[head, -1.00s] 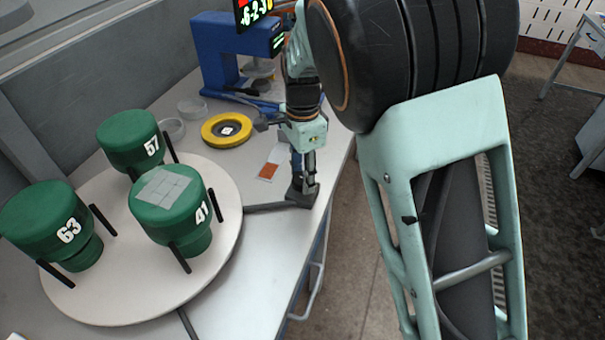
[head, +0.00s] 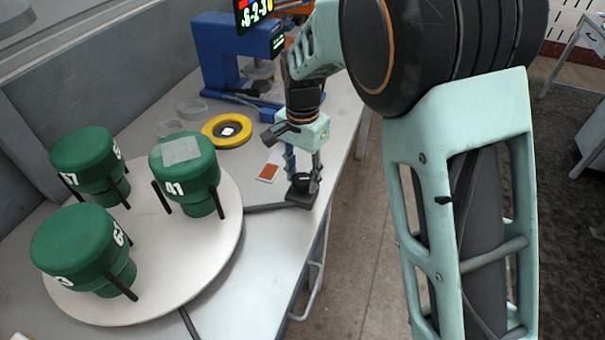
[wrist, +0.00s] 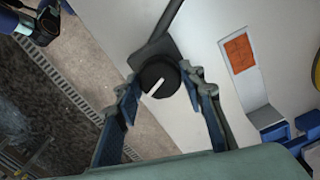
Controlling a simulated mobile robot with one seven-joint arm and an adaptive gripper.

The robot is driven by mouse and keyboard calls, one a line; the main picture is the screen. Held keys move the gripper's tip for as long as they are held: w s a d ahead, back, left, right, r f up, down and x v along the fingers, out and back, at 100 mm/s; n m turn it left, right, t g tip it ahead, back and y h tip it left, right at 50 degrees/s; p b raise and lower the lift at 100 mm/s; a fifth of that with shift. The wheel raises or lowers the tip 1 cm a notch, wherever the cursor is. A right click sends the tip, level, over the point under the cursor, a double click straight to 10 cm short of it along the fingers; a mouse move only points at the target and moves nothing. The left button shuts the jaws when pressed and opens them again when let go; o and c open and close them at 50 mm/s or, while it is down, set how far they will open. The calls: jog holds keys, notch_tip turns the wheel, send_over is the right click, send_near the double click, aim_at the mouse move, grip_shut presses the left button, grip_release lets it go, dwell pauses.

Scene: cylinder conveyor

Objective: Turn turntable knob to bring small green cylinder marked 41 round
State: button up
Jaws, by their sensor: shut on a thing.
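The round white turntable (head: 170,262) stands on the table at left and carries 3 green cylinders. The cylinder marked 41 (head: 188,172), with a pale patch on top, is at the turntable's back right. The one marked 57 (head: 82,158) is at the back left, its number partly turned away. The one marked 63 (head: 75,245) is at the front left. The black knob (wrist: 160,78) with a white pointer line sits on a dark base beside the turntable. My gripper (head: 304,178) is down at the knob, and in the wrist view its fingers (wrist: 162,88) hold it from both sides.
A yellow ring (head: 226,131), clear dishes (head: 192,108) and a blue machine (head: 225,55) stand behind on the table. An orange-marked card (head: 268,172) lies near my gripper. The table's right edge is close to the knob, with floor beyond.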

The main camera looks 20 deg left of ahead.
jog(key=shift+n, duration=2.9)
jog(key=shift+s+f+n+p, duration=0.1)
jog(key=shift+n+p, duration=0.3)
jog(key=shift+n, duration=2.6)
dwell(1.8)
jog(key=o, duration=1.1)
